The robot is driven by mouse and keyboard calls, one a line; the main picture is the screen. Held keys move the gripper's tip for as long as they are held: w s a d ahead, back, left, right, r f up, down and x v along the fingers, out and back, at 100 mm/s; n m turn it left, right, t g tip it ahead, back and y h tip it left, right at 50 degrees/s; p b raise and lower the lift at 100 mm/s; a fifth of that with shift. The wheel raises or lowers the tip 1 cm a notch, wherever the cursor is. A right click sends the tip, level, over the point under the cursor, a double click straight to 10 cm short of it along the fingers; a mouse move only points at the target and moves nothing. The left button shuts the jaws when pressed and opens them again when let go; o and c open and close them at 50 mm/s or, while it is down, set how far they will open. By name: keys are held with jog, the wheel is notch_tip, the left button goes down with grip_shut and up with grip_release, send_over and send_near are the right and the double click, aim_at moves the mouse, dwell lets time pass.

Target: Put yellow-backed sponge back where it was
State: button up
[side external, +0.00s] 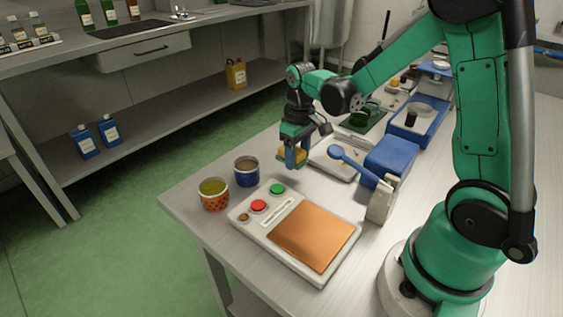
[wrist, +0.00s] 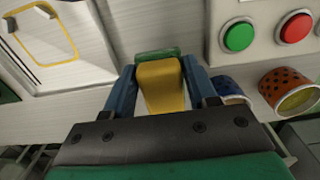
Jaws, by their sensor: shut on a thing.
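The yellow-backed sponge (wrist: 161,86) is yellow with a green layer at its far end. My gripper (wrist: 158,75) is shut on it, with one blue finger on each side. In the side external view my gripper (side external: 291,158) points down and holds the sponge (side external: 293,152) near the table's far edge, behind the blue cup; I cannot tell how high above the table. A pale tray (side external: 331,163) lies just right of the gripper. In the wrist view a yellow outline (wrist: 74,48) is marked on a pale surface at upper left, with no sponge in it.
A blue cup (side external: 247,176) and an orange patterned cup (side external: 214,201) stand at the table's left corner. A white panel (side external: 243,217) with red and green buttons and an orange plate is in front.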

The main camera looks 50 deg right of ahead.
aim_at(297, 178)
jog(key=shift+f, duration=1.9)
jog(key=shift+f, duration=0.2)
jog(key=o, duration=1.1)
